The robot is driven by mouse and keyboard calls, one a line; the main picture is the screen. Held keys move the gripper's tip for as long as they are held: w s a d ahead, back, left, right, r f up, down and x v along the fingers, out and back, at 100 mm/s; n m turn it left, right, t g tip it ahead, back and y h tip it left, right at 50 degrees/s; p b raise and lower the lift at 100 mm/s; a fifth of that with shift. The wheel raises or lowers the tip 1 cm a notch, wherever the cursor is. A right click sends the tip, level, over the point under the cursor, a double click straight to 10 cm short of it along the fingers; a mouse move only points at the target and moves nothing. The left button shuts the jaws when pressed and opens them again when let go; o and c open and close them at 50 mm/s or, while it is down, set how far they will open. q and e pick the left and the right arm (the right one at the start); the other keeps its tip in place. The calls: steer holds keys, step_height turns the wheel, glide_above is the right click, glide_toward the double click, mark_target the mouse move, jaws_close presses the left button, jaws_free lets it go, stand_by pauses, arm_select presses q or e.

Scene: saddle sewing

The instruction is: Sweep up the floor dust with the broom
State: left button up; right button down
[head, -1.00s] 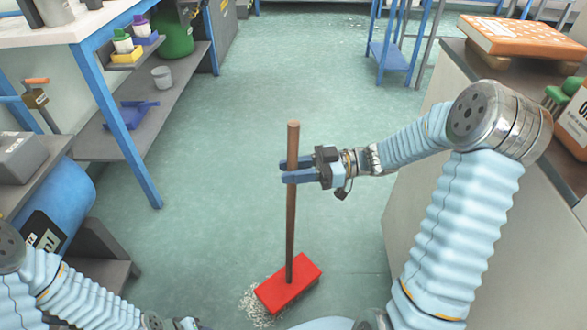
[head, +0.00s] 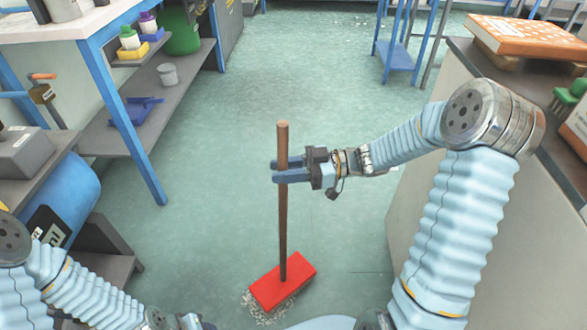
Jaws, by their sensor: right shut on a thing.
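The broom has a brown stick (head: 283,225) and a red block head (head: 283,282), and it stands nearly upright on the green floor. My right gripper (head: 282,171) is shut around the upper part of the stick. Grey-white dust (head: 262,312) lies on the floor along the left and lower edges of the broom head; part of it may be hidden under the head. My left gripper (head: 195,322) shows only in part at the bottom edge, and its fingers cannot be made out.
A blue-legged bench (head: 150,178) with a grey lower shelf stands at left, near a blue drum (head: 70,200). A counter (head: 440,215) stands at right beside my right arm. A blue stand (head: 398,55) is at the back. The floor between is open, with pale specks far back.

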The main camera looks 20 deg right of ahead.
steer(key=w+x, duration=0.1)
steer(key=x, duration=0.6)
steer(key=shift+w+f, duration=0.15)
steer(key=shift+f, duration=0.2)
